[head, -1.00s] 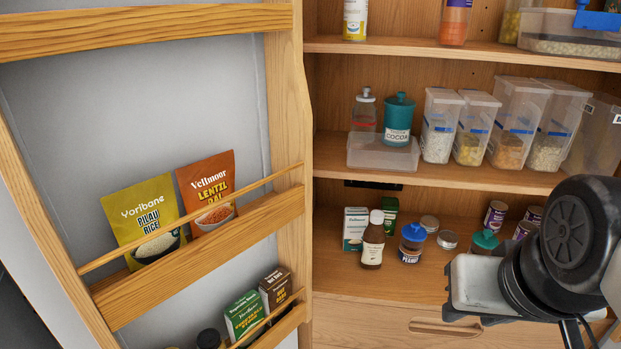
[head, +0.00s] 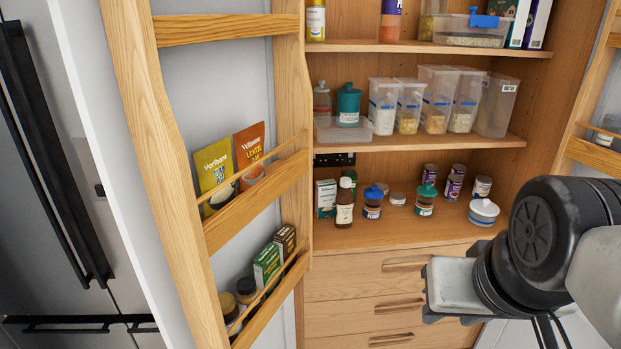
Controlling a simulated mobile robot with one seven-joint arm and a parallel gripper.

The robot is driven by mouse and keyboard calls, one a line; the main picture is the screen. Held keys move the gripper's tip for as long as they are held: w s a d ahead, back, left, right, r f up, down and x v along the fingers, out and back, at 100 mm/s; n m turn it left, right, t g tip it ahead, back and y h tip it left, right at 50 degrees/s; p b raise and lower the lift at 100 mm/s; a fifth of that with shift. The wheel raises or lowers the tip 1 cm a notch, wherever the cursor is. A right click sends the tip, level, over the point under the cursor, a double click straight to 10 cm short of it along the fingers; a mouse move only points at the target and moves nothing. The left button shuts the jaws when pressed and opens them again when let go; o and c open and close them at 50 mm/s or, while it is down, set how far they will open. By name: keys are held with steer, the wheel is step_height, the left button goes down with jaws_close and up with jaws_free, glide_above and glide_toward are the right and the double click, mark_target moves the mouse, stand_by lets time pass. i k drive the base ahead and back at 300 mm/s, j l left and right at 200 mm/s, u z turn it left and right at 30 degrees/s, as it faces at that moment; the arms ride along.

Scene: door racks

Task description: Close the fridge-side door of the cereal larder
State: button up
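The fridge-side door (head: 148,120) of the larder stands open on the left in the head view, its inner face with wooden racks towards me. Its rack holds a green rice pouch (head: 214,172) and an orange lentil pouch (head: 249,147). A lower rack (head: 262,304) holds small boxes and jars. The larder (head: 400,240) is open, with its shelves in full view. Part of my arm shows at the lower right, in front of the larder and apart from the door. My gripper's fingers are not visible.
The fridge (head: 40,190) with dark handles stands left of the door. The larder's other door (head: 598,155) is open at the right edge. Drawers (head: 345,284) lie below the shelves, which hold tubs, jars and tins.

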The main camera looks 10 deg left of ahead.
mark_target(154, 84)
steer(key=k+j+z, duration=0.2)
steer(key=j, duration=0.25)
steer(key=k+j+z, duration=0.2)
steer(key=k+j, duration=0.2)
steer(key=k+j+z, duration=0.1)
steer(key=j, duration=0.25)
steer(key=k+j+z, duration=0.1)
steer(key=j, duration=0.25)
steer(key=k+j+z, duration=0.1)
steer(key=k+j, duration=0.15)
steer(key=k+j+z, duration=0.1)
steer(key=j, duration=0.3)
steer(key=k+j+z, duration=0.1)
steer(key=j, duration=0.3)
steer(key=k+j+z, duration=0.1)
steer(key=j, duration=0.3)
steer(key=j+z, duration=0.1)
steer(key=j, duration=0.7)
steer(key=i+l, duration=0.1)
steer(key=i, duration=0.2)
